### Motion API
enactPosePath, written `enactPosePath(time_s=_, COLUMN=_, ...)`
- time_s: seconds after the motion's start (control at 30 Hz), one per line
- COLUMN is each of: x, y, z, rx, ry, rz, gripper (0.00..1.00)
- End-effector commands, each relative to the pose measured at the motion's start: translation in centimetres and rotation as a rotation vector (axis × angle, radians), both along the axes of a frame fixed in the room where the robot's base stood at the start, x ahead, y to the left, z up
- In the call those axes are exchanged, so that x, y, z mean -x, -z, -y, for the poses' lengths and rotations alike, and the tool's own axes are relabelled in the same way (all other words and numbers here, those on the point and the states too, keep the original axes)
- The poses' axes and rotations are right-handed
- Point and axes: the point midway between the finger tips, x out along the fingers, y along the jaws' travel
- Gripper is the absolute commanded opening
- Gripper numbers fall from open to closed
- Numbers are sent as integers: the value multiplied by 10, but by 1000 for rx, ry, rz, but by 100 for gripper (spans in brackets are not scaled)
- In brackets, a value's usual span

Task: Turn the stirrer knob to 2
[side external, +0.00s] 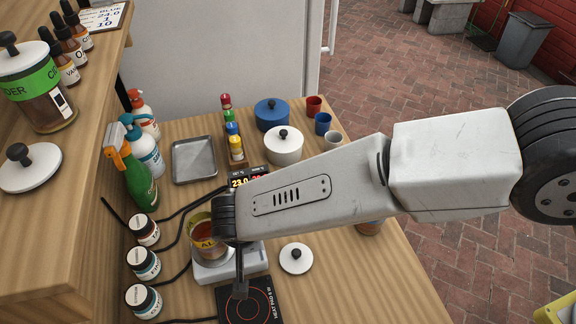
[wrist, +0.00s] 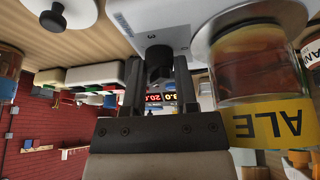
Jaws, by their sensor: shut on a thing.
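The stirrer (side external: 212,272) is a pale grey flat box on the wooden table, with the amber ALE jar (side external: 203,243) standing on it. In the wrist view, which is upside down, the stirrer's front face (wrist: 145,15) shows, and the ALE jar (wrist: 262,65) is to the right. The black stirrer knob (wrist: 159,52) sits on that face, between the two fingers of my gripper (wrist: 159,66). My gripper is shut on the knob. In the side view my gripper (side external: 240,287) reaches down at the stirrer's front and hides the knob. The knob's setting cannot be read.
A black hot plate (side external: 262,306) lies close in front of the stirrer. A white lid (side external: 296,258) lies to the right. Several small jars (side external: 143,262) and cables are on the left. A display (side external: 246,177) stands behind my arm. A grey tray (side external: 194,160) is farther back.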

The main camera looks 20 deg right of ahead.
Motion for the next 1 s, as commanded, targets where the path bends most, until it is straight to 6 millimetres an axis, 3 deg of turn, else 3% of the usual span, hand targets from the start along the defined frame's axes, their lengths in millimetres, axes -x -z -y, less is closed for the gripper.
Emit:
enactPosePath(time_s=0.63, x=0, y=-1, z=-1, rx=0, ry=70, rz=-1, gripper=0)
enactPosePath(time_s=0.67, x=1, y=-1, z=-1, rx=0, ry=70, rz=-1, gripper=46)
enactPosePath(time_s=0.73, x=0, y=-1, z=-1, rx=0, ry=70, rz=-1, gripper=68)
enactPosePath(time_s=0.77, x=0, y=0, z=-1, rx=0, ry=70, rz=-1, gripper=72)
enactPosePath(time_s=1.0, x=0, y=0, z=0, rx=0, ry=70, rz=-1, gripper=72)
